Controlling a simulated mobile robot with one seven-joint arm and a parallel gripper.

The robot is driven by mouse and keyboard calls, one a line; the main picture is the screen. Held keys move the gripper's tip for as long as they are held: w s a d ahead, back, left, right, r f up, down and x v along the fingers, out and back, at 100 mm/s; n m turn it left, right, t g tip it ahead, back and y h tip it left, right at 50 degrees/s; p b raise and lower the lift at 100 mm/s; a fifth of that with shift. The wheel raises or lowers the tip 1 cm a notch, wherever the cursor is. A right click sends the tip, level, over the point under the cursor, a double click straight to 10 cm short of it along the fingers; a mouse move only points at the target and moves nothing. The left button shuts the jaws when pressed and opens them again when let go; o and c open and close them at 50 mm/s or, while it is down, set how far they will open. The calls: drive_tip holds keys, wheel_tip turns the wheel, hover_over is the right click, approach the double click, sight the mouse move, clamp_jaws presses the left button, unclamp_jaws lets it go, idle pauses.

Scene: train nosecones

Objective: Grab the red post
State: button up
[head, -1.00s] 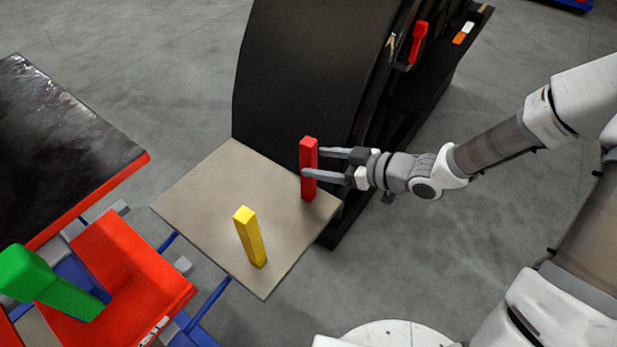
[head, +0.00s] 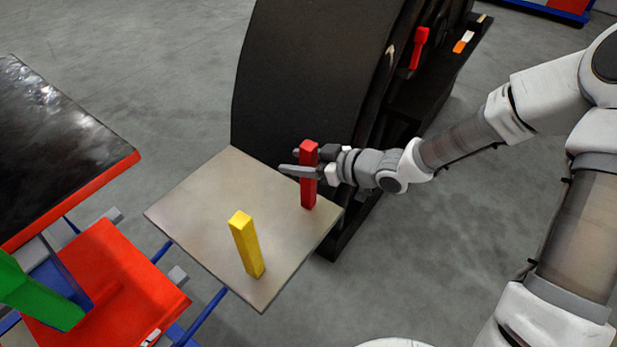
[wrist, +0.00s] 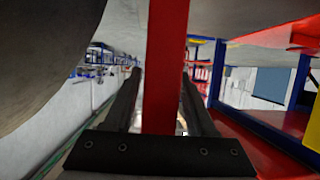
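The red post (head: 308,193) stands upright on the beige board, near its right corner. My gripper (head: 290,161) reaches in from the right at the post's upper part, with its fingers on either side and their tips past it. In the wrist view the red post (wrist: 165,60) runs down the middle between the two dark fingers, close to the palm. Gaps show between the post and the fingers, so my gripper is open around it. The post's far side is hidden.
A yellow post (head: 246,245) stands on the beige board (head: 200,210), front left of the red one. A large black curved panel (head: 300,80) rises behind the board. A red platform (head: 110,270) with a green post (head: 35,295) lies at the lower left.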

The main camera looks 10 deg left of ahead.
clamp_jaws()
idle(0.3)
